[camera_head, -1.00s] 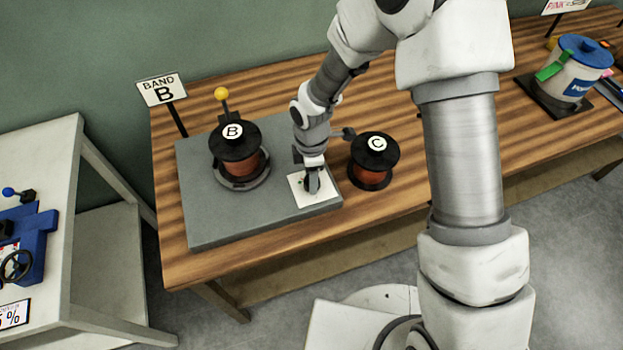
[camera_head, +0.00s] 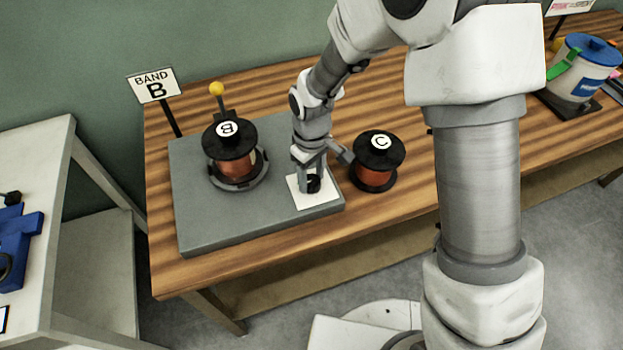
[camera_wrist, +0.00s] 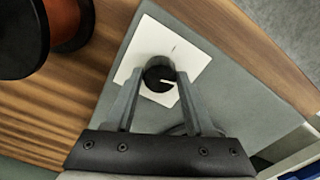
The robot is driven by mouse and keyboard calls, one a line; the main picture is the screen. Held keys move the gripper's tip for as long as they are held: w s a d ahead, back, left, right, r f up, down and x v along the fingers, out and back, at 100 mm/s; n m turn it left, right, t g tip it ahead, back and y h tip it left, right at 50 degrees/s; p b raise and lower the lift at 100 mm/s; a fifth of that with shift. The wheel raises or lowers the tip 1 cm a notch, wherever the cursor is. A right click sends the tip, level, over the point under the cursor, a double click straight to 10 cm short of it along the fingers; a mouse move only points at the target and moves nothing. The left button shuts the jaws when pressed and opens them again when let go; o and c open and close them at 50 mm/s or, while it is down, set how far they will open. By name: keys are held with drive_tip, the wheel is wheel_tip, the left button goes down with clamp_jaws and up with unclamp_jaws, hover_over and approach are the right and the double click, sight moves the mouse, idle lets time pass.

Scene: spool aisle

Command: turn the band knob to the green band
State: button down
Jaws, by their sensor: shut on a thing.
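The band knob is a small black round knob with a white pointer line, on a white square plate (camera_head: 326,195) at the front right of a grey base (camera_head: 215,225). It shows clearly in the wrist view as the knob (camera_wrist: 158,76) on the plate (camera_wrist: 148,42). My gripper (camera_head: 311,184) points down over the plate and is shut on the knob, one finger on each side; its fingers also show in the wrist view (camera_wrist: 158,82). A short dark mark shows on the plate. I cannot make out a green band; part of the plate is hidden by my fingers.
Spool B (camera_head: 230,150) stands on the grey base, with a yellow-balled lever (camera_head: 217,89) behind it. Spool C (camera_head: 375,160) stands on the wooden table (camera_head: 290,245), close right of my gripper. A BAND B sign (camera_head: 154,87) stands at the back left.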

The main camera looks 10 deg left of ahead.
sight(312, 180)
drive_tip(key=m+b, duration=0.1)
drive_tip(key=m, duration=0.4)
drive_tip(key=shift+m+b, duration=0.3)
drive_tip(key=shift+m, duration=2.3)
drive_tip(key=shift+c, duration=1.3)
unclamp_jaws()
wheel_tip(312, 180, up, 18)
drive_tip(key=p, duration=0.1)
drive_tip(key=shift+f, duration=0.25)
